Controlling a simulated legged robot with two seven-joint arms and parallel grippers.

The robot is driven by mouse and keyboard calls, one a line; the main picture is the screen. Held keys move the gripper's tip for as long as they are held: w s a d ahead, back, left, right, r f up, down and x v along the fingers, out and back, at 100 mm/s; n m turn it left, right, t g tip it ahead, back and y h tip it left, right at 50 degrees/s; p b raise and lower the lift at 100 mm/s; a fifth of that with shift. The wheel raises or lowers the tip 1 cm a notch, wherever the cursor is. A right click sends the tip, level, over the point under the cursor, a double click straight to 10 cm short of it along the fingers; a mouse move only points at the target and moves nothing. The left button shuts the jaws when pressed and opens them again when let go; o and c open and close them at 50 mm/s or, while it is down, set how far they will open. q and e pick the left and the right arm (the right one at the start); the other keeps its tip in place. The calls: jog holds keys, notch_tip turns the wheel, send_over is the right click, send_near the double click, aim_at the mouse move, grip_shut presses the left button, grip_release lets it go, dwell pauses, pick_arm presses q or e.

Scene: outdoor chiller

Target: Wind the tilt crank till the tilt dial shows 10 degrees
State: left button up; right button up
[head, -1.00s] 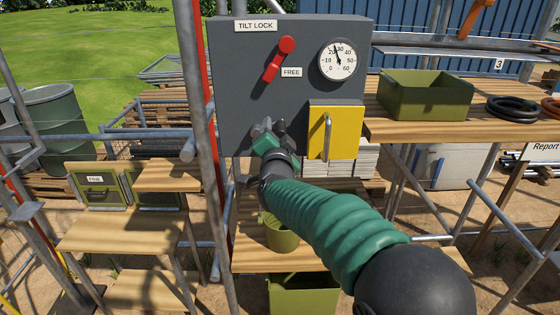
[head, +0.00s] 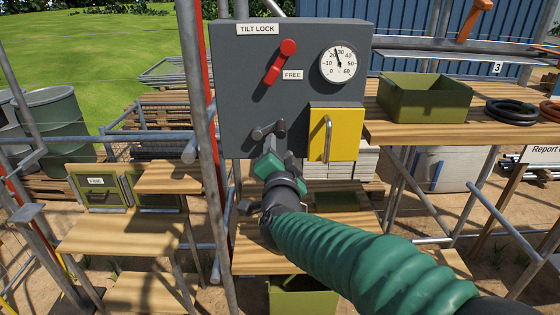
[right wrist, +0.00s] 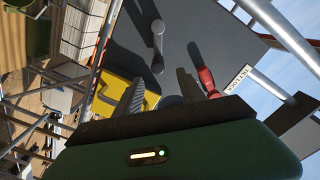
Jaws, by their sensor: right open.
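The tilt crank (head: 268,131) is a small dark grey crank low on the grey panel (head: 235,85). The tilt dial (head: 342,63) is white and round at the panel's upper right; its needle points just left of straight up, roughly between 20 and 30. My right gripper (head: 270,153) is open and just below the crank, apart from it as far as I can tell. In the right wrist view the crank (right wrist: 157,42) shows beyond the open fingers (right wrist: 158,92), with nothing between them. My left gripper is not in view.
The red tilt lock lever (head: 280,61) points down-left, with a FREE label (head: 292,75) beside its lower end. A yellow door (head: 345,134) with a handle is right of the crank. A scaffold pole (head: 200,150) stands left. A green bin (head: 424,97) is on the right shelf.

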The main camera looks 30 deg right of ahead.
jog(key=v, duration=0.4)
jog(key=shift+s+a+p, duration=0.1)
jog(key=shift+s+p, duration=0.2)
dwell(0.3)
jog(key=shift+a, duration=0.1)
